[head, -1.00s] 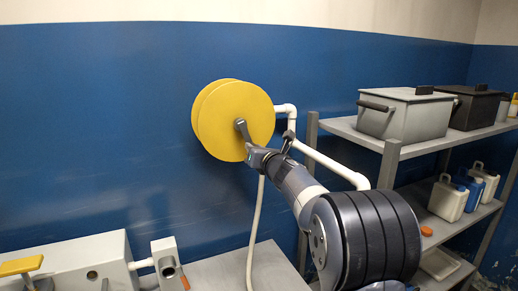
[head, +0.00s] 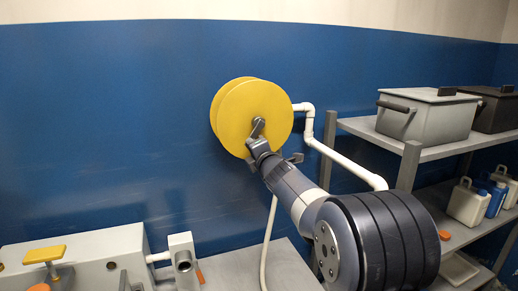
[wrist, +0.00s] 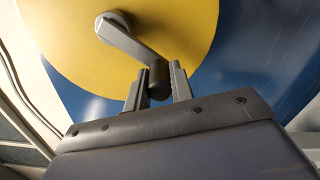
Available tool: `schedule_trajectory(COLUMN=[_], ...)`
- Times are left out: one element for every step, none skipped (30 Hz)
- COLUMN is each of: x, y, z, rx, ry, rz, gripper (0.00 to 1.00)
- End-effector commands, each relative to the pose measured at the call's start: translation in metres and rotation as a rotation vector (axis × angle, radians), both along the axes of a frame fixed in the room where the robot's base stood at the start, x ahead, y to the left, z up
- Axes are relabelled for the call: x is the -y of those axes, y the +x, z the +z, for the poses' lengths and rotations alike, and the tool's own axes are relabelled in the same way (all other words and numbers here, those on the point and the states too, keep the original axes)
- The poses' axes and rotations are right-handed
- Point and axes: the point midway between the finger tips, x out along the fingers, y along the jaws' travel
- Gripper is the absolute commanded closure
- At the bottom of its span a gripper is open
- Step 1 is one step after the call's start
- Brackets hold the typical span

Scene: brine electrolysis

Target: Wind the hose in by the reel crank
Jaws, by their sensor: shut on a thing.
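The yellow hose reel (head: 240,100) is mounted on the blue wall. It also fills the top of the wrist view (wrist: 75,40). Its grey crank (head: 258,127) points down and slightly left from the hub in the head view. In the wrist view the crank arm (wrist: 132,42) runs down to a dark handle (wrist: 158,80) between my two fingers. My gripper (head: 254,146) is shut on this handle; it also shows in the wrist view (wrist: 156,86). The pale hose (head: 268,240) hangs below the reel down to the bench; its lower end is out of view.
A white pipe (head: 345,165) bends along the wall right of the reel, behind my arm. A grey shelf (head: 425,152) at right carries lidded bins (head: 425,118) and jugs (head: 467,203). A grey bench (head: 235,268) and a white unit (head: 85,262) stand below.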

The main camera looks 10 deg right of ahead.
Motion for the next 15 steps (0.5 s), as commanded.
schedule_trajectory(x=[-0.003, -0.005, -0.007, -0.008, -0.009, -0.011, -0.012, -0.013, -0.014, -0.015, -0.016, -0.017, -0.017, -0.018, -0.019], y=[-0.001, -0.001, -0.001, -0.002, -0.002, -0.002, -0.002, -0.003, -0.003, -0.003, -0.003, -0.003, -0.004, -0.004, -0.004], z=[0.003, 0.004, 0.006, 0.007, 0.008, 0.010, 0.011, 0.012, 0.013, 0.014, 0.015, 0.016, 0.017, 0.018, 0.019], rx=[-0.010, -0.016, -0.022, -0.028, -0.033, -0.039, -0.044, -0.048, -0.054, -0.057, -0.061, -0.066, -0.069, -0.072, -0.075], ry=[0.045, 0.070, 0.105, 0.131, 0.153, 0.186, 0.208, 0.231, 0.258, 0.278, 0.296, 0.319, 0.334, 0.350, 0.368], rz=[0.001, 0.002, 0.002, 0.002, 0.001, 0.000, 0.000, 0.000, 0.000, -0.001, -0.001, -0.001, -0.001, -0.001, -0.001], gripper=[1.00, 1.00, 1.00, 1.00, 1.00, 1.00, 1.00, 1.00, 1.00, 1.00, 1.00, 1.00, 1.00, 1.00, 1.00])
